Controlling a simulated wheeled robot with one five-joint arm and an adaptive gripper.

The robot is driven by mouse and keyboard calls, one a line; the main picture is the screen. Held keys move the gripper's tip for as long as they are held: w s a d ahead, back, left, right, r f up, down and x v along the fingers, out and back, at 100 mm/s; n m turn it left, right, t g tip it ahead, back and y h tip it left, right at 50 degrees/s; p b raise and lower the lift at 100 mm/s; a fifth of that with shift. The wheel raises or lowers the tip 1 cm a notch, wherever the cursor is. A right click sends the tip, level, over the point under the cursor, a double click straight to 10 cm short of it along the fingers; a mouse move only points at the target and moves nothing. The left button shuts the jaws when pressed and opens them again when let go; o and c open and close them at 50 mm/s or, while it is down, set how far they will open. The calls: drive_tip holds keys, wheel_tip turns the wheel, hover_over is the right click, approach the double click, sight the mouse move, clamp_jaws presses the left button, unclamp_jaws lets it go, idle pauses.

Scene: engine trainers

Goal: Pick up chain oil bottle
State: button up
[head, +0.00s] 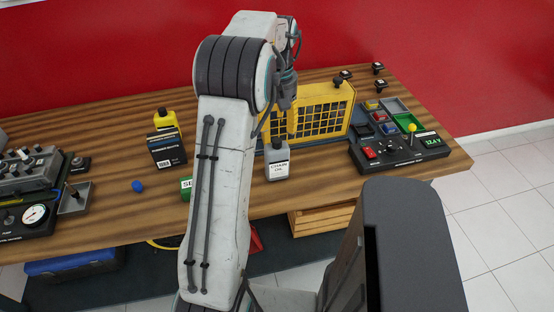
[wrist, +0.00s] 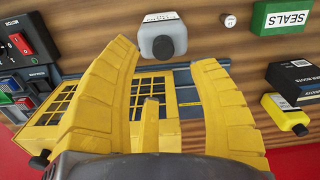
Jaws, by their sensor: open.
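The chain oil bottle (head: 277,165) is a grey bottle with a dark cap and a white label. It stands upright near the front edge of the wooden bench, just right of my arm in the head view. In the wrist view the bottle (wrist: 163,28) shows from above at the top, beyond and roughly between the fingertips. My gripper (wrist: 165,58) has two yellow fingers spread wide, with nothing held between them. In the head view my arm hides much of the gripper. I cannot tell the exact gap between fingers and bottle.
Behind the bottle stands a yellow grille panel (head: 322,110). A control box (head: 400,152) is to its right. A green SEALS box (head: 186,187), a black box (head: 166,150) and a yellow bottle (head: 165,120) are left of my arm. A small pale cylinder (wrist: 228,20) lies near the bottle.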

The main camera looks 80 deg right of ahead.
sight(277, 140)
drive_tip(key=shift+w+a+f+p, duration=0.1)
drive_tip(key=shift+a+f+p, duration=0.1)
drive_tip(key=shift+f+p, duration=0.65)
drive_tip(key=shift+a+f+p, duration=0.15)
drive_tip(key=shift+f+p, duration=0.3)
drive_tip(key=shift+p, duration=0.8)
drive_tip(key=shift+f+p, duration=1.15)
drive_tip(key=shift+f, duration=0.3)
drive_tip(key=shift+o, duration=0.2)
clamp_jaws()
